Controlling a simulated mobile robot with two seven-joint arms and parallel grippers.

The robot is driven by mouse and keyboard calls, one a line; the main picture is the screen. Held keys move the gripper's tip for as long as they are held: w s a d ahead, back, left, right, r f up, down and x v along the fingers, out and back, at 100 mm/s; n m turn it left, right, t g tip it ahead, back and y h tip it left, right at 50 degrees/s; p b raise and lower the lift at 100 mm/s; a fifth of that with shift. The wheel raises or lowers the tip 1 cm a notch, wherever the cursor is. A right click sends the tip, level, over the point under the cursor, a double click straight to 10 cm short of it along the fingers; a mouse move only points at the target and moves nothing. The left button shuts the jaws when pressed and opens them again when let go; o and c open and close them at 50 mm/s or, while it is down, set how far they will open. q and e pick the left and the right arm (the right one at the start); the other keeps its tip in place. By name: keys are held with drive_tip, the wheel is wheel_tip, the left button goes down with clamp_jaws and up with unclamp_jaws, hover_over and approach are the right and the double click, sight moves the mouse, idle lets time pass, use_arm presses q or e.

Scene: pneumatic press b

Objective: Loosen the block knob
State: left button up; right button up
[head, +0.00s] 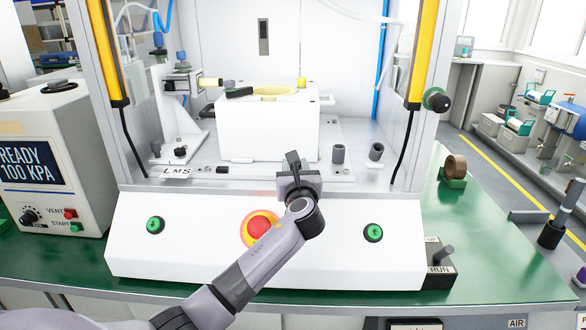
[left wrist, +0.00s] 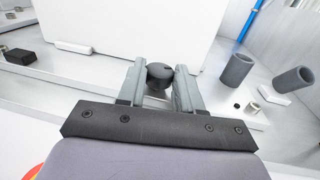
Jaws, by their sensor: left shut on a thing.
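My left gripper (head: 293,162) reaches over the front panel of the press to the front edge of the base plate, just before the white block (head: 268,130). In the left wrist view its two grey fingers (left wrist: 161,80) are shut on a round black knob (left wrist: 159,71), one finger on each side. The knob stands in front of the white block's face, which also shows in the left wrist view (left wrist: 130,28). In the head view the gripper hides the knob. My right gripper is in neither view.
The red emergency button (head: 260,229) lies below my forearm, between green buttons (head: 155,225) (head: 373,233). Yellow-fronted posts (head: 423,55) flank the opening. A control box (head: 52,160) stands left.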

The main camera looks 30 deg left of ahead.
use_arm(q)
drive_tip(key=shift+w+d+f+n+g+y+b, duration=0.1)
drive_tip(key=shift+w+d+n+g+y+b, duration=0.05)
drive_tip(key=shift+n+g+y, duration=0.8)
drive_tip(key=shift+w+d+n+g+y+b, duration=0.1)
drive_tip(key=shift+w+n+g+y+b, duration=0.05)
drive_tip(key=shift+n+g+y, duration=0.8)
drive_tip(key=shift+g, duration=0.3)
drive_tip(key=o, duration=1.1)
drive_tip(key=shift+c, duration=0.2)
drive_tip(key=shift+d, duration=0.1)
drive_tip(key=shift+v, duration=3.55)
